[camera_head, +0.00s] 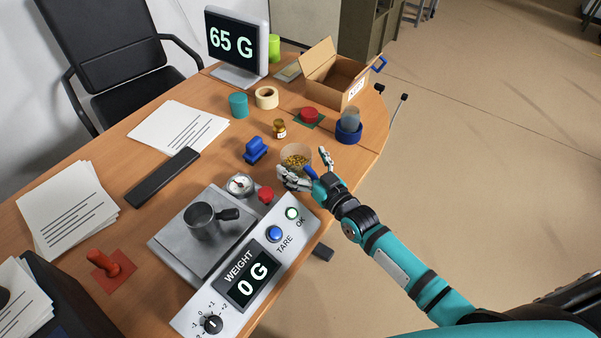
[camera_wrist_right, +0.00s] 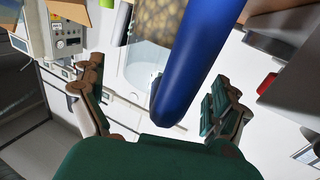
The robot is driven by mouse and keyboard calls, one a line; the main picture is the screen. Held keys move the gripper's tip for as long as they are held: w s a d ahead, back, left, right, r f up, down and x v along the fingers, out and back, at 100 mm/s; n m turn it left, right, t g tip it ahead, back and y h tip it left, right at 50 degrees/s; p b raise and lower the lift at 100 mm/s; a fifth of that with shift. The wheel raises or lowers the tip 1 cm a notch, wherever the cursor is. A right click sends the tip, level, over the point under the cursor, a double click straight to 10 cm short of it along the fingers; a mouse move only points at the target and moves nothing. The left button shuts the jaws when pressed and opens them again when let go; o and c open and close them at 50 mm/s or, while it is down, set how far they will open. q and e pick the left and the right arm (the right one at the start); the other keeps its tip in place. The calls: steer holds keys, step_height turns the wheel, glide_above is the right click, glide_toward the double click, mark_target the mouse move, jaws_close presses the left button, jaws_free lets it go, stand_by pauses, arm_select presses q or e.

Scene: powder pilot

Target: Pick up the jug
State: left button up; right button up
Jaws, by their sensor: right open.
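The jug (camera_head: 296,154) is a clear container with yellow-brown granules in it and a blue handle, standing near the table's right edge. In the right wrist view, its blue handle (camera_wrist_right: 192,65) runs between the two spread fingers, with the clear body behind. My right gripper (camera_head: 309,168) is open at the handle's side of the jug. In the wrist view the gripper (camera_wrist_right: 158,105) shows gaps on both sides of the handle. My left gripper is not in view.
A monitor (camera_head: 236,42) reads 65 G. Open floor lies right.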

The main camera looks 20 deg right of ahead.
steer(key=shift+w+a, duration=0.2)
steer(key=shift+w, duration=0.4)
steer(key=shift+r, duration=0.1)
steer(key=c, duration=1.8)
steer(key=shift+r, duration=0.1)
step_height(320, 180, up, 10)
steer(key=shift+p, duration=0.4)
